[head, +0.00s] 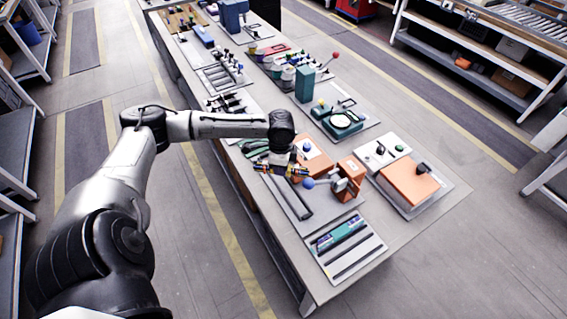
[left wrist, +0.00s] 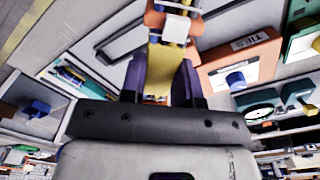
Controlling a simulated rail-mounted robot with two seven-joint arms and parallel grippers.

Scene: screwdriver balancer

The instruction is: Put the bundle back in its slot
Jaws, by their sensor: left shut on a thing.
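My left gripper (head: 290,166) is shut on a slim bundle (head: 266,168), holding it above the bench. In the left wrist view the two dark purple fingers (left wrist: 160,80) grip the bundle's yellow body (left wrist: 166,60), with an orange and white band beyond them. A slotted tray (head: 356,262) lies at the near end of the bench, with long parallel slots. A teal and purple bundle (head: 340,235) lies in its far part; nearer slots look empty. The held bundle is apart from this tray, up and left of it in the head view. My right gripper is not in view.
An orange block with a blue-knobbed lever (head: 350,172) stands close to the left gripper. An orange box marked TIES (left wrist: 240,60) lies beside it. An orange-topped tray (head: 408,186) is to the right. More fixtures crowd the bench's far part.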

